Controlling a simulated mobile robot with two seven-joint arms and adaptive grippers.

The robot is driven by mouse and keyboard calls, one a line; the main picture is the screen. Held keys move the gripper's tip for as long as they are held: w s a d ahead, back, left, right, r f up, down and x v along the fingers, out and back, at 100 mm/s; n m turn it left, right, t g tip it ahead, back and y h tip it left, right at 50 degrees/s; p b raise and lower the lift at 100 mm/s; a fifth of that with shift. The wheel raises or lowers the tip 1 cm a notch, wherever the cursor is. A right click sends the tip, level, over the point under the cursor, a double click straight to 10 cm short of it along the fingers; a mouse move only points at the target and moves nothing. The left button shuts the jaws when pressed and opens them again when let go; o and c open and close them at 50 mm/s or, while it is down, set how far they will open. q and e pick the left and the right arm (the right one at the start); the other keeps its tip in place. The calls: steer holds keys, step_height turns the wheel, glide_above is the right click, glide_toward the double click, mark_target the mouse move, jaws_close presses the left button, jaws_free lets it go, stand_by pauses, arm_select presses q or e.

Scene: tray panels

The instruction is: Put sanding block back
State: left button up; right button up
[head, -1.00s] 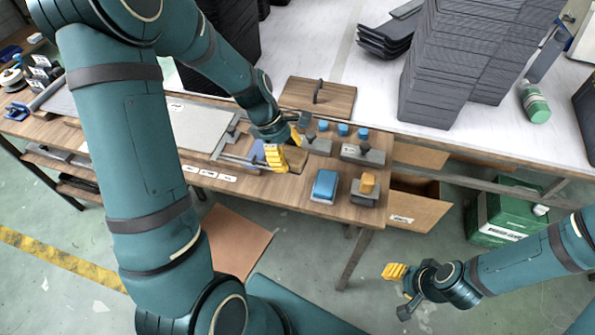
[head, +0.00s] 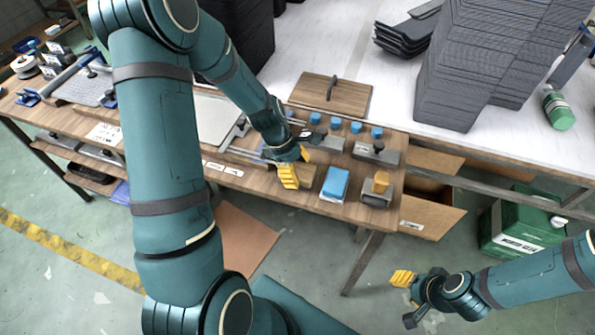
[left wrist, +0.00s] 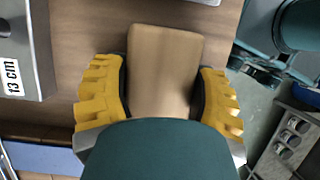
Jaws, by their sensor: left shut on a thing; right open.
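My left gripper (head: 290,170) is shut on a plain tan block that looks like the sanding block (head: 312,173), over the front part of the wooden bench (head: 236,178). In the left wrist view the block (left wrist: 165,60) sits between the two yellow finger pads (left wrist: 160,95); its near end is hidden behind my own wrist. I cannot tell whether it touches the bench. My right gripper (head: 408,288) is open and empty, off the bench at the lower right.
A blue block (head: 335,183) and a dark block with a wooden knob (head: 377,188) stand right of my left gripper. Behind are several blue-topped pieces (head: 335,123), a grey block with a knob (head: 376,152) and a wooden panel with a handle (head: 330,94).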

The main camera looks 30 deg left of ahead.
arm_select(q)
steer(key=shift+r, duration=0.1)
steer(key=o, duration=1.3)
steer(key=p+v, duration=0.3)
steer(key=v, duration=0.9)
steer(key=shift+p, duration=0.4)
